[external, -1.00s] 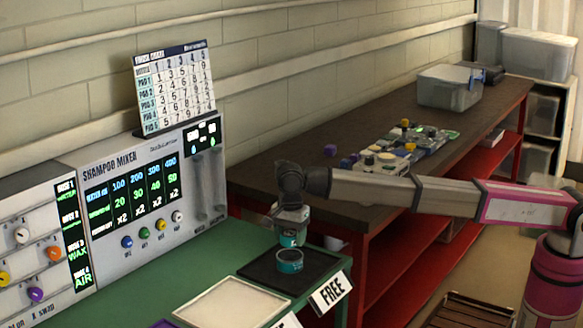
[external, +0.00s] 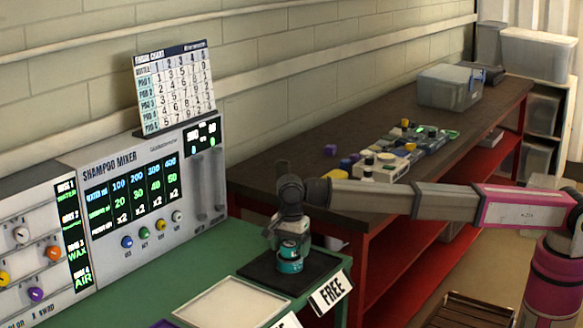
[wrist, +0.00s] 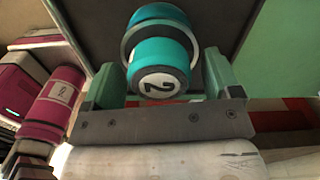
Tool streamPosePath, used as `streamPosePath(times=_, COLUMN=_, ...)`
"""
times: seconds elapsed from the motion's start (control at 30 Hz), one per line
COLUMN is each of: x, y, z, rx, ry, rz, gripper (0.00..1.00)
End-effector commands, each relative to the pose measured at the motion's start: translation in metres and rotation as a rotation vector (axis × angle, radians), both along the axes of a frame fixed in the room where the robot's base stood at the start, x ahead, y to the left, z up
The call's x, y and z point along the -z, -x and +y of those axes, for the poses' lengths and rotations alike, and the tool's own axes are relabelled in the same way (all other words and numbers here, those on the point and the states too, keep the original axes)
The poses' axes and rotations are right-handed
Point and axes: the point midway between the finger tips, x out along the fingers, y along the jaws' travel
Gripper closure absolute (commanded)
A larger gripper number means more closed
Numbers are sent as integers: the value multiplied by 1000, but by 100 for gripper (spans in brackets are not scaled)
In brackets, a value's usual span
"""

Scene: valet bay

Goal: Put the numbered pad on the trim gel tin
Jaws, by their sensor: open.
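The numbered pad (wrist: 158,52) is a teal cylinder with a white end marked 2. In the wrist view it is between the spread fingers of my gripper (wrist: 163,88), which is open. In the external view the pad (external: 289,249) shows low under my gripper (external: 285,238), directly above the trim gel tin (external: 289,266). The pad appears to rest on the teal tin, which stands on a dark square mat (external: 262,277). In the wrist view the tin's blue-teal rim (wrist: 160,13) shows behind the pad. The exact contact is partly hidden.
A white-topped tray (external: 225,304) and a FREE sign (external: 331,292) are beside the mat on the green bench. The shampoo mixer (external: 125,205) stands at left. Several small items (external: 385,165) and a grey bin (external: 448,88) are on the dark bench behind.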

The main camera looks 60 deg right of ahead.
Motion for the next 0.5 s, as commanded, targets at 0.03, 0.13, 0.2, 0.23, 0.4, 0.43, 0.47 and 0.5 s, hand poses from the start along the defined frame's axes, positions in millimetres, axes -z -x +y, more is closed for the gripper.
streamPosePath(times=0.03, x=-2, y=0, z=0, rx=0, ry=0, rz=0, gripper=17)
streamPosePath(times=0.13, x=-10, y=0, z=0, rx=0, ry=-1, rz=-1, gripper=17)
streamPosePath(times=0.2, x=-21, y=-1, z=1, rx=0, ry=-1, rz=-2, gripper=17)
streamPosePath(times=0.23, x=-26, y=-1, z=1, rx=0, ry=-1, rz=-2, gripper=17)
streamPosePath(times=0.4, x=-61, y=-1, z=1, rx=0, ry=-1, rz=-2, gripper=17)
streamPosePath(times=0.43, x=-67, y=-1, z=1, rx=0, ry=-1, rz=-2, gripper=17)
streamPosePath(times=0.47, x=-73, y=-1, z=1, rx=0, ry=-1, rz=-2, gripper=17)
streamPosePath(times=0.5, x=-81, y=-1, z=1, rx=0, ry=-1, rz=-2, gripper=17)
